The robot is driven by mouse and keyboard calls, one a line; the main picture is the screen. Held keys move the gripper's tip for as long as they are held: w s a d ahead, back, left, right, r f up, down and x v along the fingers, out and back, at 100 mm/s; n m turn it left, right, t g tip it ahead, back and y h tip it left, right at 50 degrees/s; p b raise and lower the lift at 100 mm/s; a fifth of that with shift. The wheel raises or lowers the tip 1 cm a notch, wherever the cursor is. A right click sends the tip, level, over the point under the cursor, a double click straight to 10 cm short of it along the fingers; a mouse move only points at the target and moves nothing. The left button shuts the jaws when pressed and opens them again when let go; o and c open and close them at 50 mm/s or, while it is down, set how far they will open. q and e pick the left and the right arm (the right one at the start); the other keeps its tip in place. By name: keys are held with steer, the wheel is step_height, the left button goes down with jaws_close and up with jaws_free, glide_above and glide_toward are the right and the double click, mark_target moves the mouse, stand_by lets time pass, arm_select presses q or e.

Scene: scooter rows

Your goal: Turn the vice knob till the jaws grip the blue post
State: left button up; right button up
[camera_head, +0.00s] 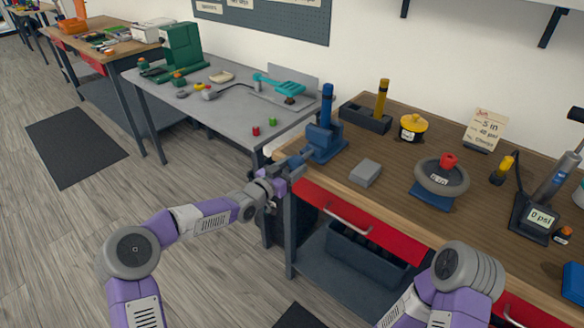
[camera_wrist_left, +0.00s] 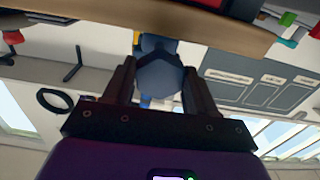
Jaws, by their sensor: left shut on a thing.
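The blue vice (camera_head: 325,146) stands at the left front corner of the wooden bench. The blue post (camera_head: 327,104) rises upright from its top. From this angle I cannot tell whether the jaws touch the post. My left gripper (camera_head: 293,165) is at the vice's front, just off the bench edge. In the left wrist view the vice knob (camera_wrist_left: 160,82), dark blue and faceted, sits between the two black fingers, which are shut on it. The fingers hide most of the knob in the head view. My right gripper is out of view; only part of that arm shows.
A grey block (camera_head: 366,173) lies right of the vice. A dark holder (camera_head: 365,117) with a yellow post (camera_head: 381,98) stands behind. A gauge wheel (camera_head: 442,178) is farther right. A red drawer (camera_head: 364,226) lies below the bench top (camera_head: 400,208).

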arm_select(q)
steer(key=m, duration=0.5)
steer(key=shift+m, duration=0.4)
steer(key=m, duration=1)
steer(key=shift+r+m, duration=0.15)
steer(key=shift+m, duration=0.25)
steer(key=m, duration=0.4)
steer(key=shift+a+m, duration=0.1)
steer(key=shift+m, duration=0.2)
steer(key=o, duration=1.1)
steer(key=shift+c, duration=0.2)
